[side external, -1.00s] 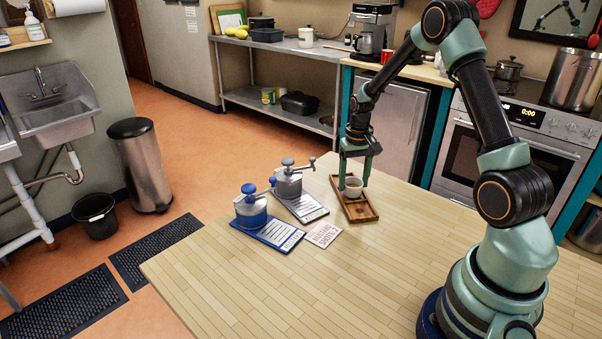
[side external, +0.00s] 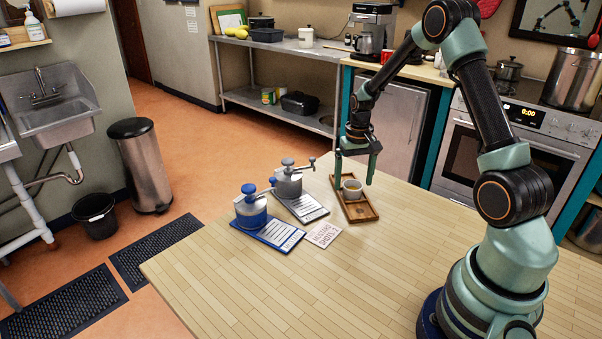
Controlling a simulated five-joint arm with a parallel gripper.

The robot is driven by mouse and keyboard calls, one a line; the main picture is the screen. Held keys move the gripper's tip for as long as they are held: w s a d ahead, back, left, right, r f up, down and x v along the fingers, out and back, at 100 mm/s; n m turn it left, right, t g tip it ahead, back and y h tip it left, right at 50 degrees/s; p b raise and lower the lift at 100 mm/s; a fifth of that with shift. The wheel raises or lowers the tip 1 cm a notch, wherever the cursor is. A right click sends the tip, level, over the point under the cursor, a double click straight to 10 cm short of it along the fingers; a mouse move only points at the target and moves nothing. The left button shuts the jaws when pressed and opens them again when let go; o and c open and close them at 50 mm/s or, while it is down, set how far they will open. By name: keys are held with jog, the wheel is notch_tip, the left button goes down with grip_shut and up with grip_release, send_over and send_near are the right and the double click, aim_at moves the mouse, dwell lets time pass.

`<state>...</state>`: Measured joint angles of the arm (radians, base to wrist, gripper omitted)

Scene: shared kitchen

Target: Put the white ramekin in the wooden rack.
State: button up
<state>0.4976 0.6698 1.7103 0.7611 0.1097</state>
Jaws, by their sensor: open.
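The white ramekin (side external: 352,191) sits upright in the wooden rack (side external: 362,213), in the middle part of it. The rack is a shallow brown tray lying on the light wooden table. My gripper (side external: 354,177) is open, with its fingers pointing down just above and behind the ramekin. One finger is at the left and one at the right, and nothing is held between them. The far end of the rack is partly hidden by the ramekin and my gripper.
A grey metal device (side external: 289,183) and a blue one (side external: 251,210) stand left of the rack, each with a printed card. The front of the table is clear.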

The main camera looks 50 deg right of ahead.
notch_tip(320, 180, up, 11)
jog(key=s+a+r+n+t, duration=0.2)
jog(key=s+a+r+n, duration=0.1)
jog(key=a+r, duration=0.7)
jog(key=s+a+n+t, duration=0.3)
jog(key=s+a, duration=0.4)
jog(key=a, duration=0.4)
jog(key=shift+s+r+n+t, duration=0.2)
jog(key=shift+s+n+t, duration=0.1)
jog(key=shift+n, duration=0.2)
jog(key=shift+a, duration=0.1)
